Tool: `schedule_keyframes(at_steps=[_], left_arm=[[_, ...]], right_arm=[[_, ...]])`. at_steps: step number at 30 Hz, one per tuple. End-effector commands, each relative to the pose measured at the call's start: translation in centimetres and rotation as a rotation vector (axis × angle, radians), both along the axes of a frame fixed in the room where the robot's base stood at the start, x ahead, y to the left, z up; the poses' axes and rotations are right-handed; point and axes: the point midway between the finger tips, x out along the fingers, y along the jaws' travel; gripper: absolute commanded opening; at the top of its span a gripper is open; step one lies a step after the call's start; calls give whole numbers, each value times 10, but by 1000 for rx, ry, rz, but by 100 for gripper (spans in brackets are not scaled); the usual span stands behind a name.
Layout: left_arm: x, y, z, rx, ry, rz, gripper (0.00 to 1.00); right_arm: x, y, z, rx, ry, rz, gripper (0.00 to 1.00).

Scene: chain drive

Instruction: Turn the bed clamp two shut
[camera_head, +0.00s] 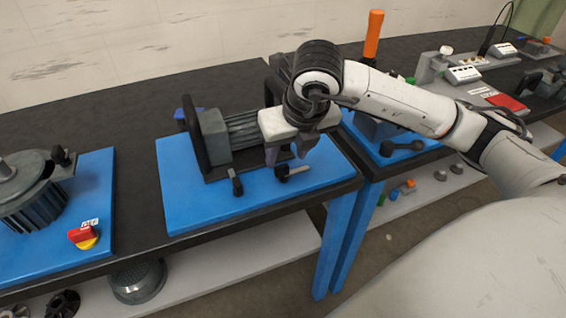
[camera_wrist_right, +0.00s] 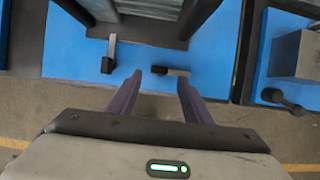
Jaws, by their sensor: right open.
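Two small dark lever clamps sit on the blue bed plate (camera_head: 190,205) at the front of a motor-like machine (camera_head: 240,130). The left clamp (camera_head: 235,182) has its lever pointing back toward the machine; it also shows in the right wrist view (camera_wrist_right: 109,54). The right clamp (camera_head: 294,171) has its lever lying sideways, along the front edge; it also shows in the right wrist view (camera_wrist_right: 171,71). I cannot tell which is number two. My right gripper (camera_head: 288,156) is open and empty, with its fingertips (camera_wrist_right: 160,85) close to the right clamp. My left gripper is not in view.
A round grey motor (camera_head: 32,195) and a red-yellow switch (camera_head: 84,237) stand on the left blue plate. Another blue station with a dark lever (camera_head: 402,147) lies to the right. An orange post (camera_head: 373,35) stands behind my right arm. The black table is bare at the left back.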

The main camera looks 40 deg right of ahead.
Motion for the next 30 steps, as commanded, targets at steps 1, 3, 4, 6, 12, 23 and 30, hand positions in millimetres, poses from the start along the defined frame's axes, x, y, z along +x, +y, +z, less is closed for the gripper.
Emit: schedule_keyframes(at_steps=[1, 3, 4, 6, 12, 23, 30], left_arm=[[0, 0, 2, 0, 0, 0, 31], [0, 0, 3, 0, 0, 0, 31], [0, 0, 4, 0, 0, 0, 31], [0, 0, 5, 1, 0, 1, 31], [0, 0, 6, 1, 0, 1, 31], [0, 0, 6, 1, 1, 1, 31], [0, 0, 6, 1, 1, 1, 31]], right_arm=[[2, -1, -10, 0, 6, -1, 45], [8, -2, -22, 1, 6, 0, 45], [9, -2, -26, 1, 5, 1, 45], [13, -3, -35, 1, 4, 1, 45], [20, -4, -51, 2, 2, 3, 45], [21, -4, -53, 3, 0, 4, 35], [21, -4, -53, 3, 0, 4, 4]])
